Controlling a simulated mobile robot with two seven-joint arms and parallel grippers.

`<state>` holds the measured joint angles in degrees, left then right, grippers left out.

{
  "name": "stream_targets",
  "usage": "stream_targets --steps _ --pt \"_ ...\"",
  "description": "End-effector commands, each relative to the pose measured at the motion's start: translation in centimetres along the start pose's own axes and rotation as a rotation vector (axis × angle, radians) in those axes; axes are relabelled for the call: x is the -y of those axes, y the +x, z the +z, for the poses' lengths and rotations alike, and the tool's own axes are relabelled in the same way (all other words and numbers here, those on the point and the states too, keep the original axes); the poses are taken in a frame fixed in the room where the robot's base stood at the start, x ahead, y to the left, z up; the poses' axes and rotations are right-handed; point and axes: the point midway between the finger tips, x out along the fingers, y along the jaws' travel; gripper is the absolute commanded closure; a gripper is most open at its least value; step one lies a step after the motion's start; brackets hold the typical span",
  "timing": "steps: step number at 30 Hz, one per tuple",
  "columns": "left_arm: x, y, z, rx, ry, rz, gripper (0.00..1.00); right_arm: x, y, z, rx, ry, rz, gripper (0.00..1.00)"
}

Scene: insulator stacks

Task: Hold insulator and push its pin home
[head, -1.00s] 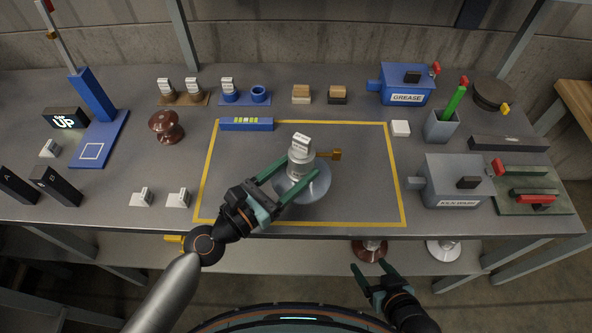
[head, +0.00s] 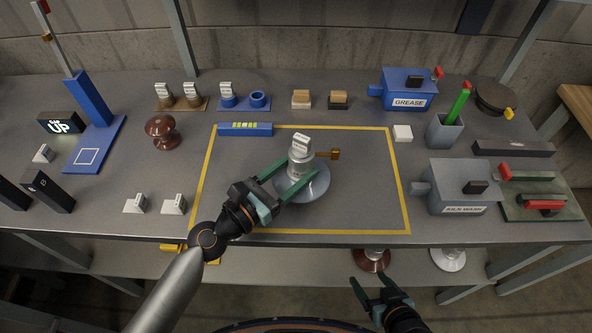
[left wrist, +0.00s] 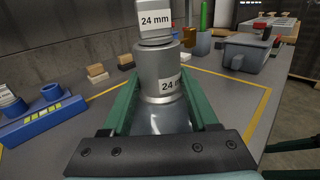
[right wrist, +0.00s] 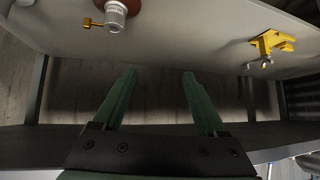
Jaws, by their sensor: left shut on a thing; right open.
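The insulator has a grey glass disc (head: 313,186) and a metal cap (head: 299,170) marked 24 mm. It stands upright inside the yellow outline on the bench. A second 24 mm piece (head: 301,143) sits on top; it shows large in the left wrist view (left wrist: 155,18). A brass pin (head: 327,154) sticks out to the right from the cap's upper part. My left gripper (head: 298,177) is shut on the insulator's cap, one finger each side. My right gripper (head: 368,280) is open and empty, low in front of the bench edge; its fingers show apart in the right wrist view (right wrist: 159,75).
The grease box (head: 408,88) and grey box (head: 461,185) stand at right. A brown insulator (head: 370,261) and white one (head: 448,258) are on the lower shelf. The outline's right side is clear.

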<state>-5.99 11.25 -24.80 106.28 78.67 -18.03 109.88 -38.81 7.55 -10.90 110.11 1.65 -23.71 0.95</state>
Motion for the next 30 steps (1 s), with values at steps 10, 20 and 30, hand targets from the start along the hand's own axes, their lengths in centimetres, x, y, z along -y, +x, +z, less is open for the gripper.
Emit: stream_targets --steps 10,20,30 --pt "-0.9 0.9 -0.7 0.010 0.002 0.003 1.00 0.4 0.8 -0.3 -0.017 -0.002 -0.012 0.26" --pt "-1.6 1.7 -1.6 0.010 0.001 0.003 1.00 1.0 1.6 0.0 -0.010 -0.006 -0.026 0.26" --pt "-2.4 2.4 -2.6 0.010 0.001 0.002 1.00 1.2 2.2 0.1 -0.015 -0.009 -0.034 0.26"
